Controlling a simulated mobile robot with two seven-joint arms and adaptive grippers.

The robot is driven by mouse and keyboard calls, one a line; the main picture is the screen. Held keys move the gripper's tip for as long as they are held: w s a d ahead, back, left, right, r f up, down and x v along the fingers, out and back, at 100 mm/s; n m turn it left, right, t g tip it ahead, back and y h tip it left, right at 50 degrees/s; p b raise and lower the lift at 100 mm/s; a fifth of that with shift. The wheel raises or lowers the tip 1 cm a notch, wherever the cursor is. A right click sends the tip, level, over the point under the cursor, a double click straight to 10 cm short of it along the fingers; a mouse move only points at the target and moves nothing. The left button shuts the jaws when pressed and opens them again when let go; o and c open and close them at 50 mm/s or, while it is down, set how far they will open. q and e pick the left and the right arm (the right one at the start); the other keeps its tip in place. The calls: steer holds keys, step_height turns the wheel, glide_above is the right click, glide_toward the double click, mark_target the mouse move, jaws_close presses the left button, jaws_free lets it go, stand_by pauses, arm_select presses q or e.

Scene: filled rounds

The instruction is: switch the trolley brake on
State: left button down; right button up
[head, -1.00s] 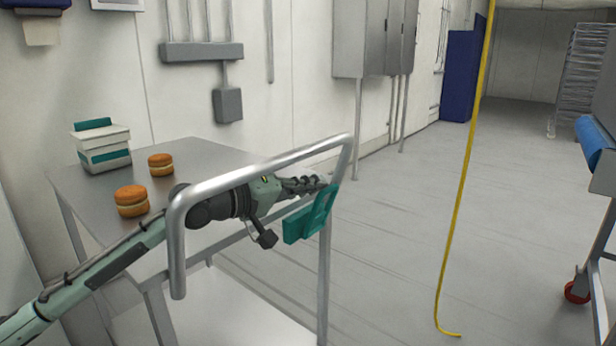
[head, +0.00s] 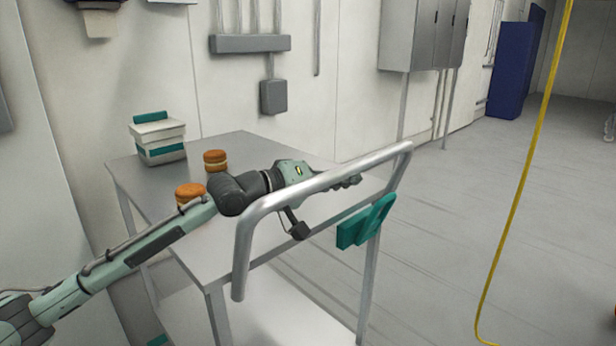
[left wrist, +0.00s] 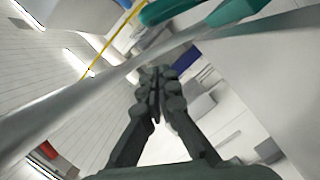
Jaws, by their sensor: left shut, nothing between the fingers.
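The trolley is a steel table with a bent tubular handle (head: 320,180) at its near right end. A teal brake block with a flat teal lever (head: 378,216) is mounted below the handle, at the right corner leg. The lever slants up to the right. My left gripper (head: 352,182) is shut and empty, just above and behind the brake, partly crossed by the handle bar. It looks apart from the lever. In the left wrist view the shut fingers (left wrist: 157,95) point past the handle bar (left wrist: 60,115), with teal parts (left wrist: 235,10) at the top. My right gripper is not in view.
Two orange-brown filled rounds (head: 215,160) and a white-and-teal box (head: 158,140) stand on the trolley top (head: 240,145). A yellow hose (head: 520,180) hangs at the right. The floor right of the trolley is otherwise clear.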

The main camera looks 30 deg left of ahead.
arm_select(q)
steer(key=shift+b+v, duration=0.65)
steer(key=shift+v, duration=3.3)
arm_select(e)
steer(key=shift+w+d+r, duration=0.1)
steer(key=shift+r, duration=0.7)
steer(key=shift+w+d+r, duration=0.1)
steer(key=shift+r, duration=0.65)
arm_select(q)
steer(key=shift+d, duration=0.15)
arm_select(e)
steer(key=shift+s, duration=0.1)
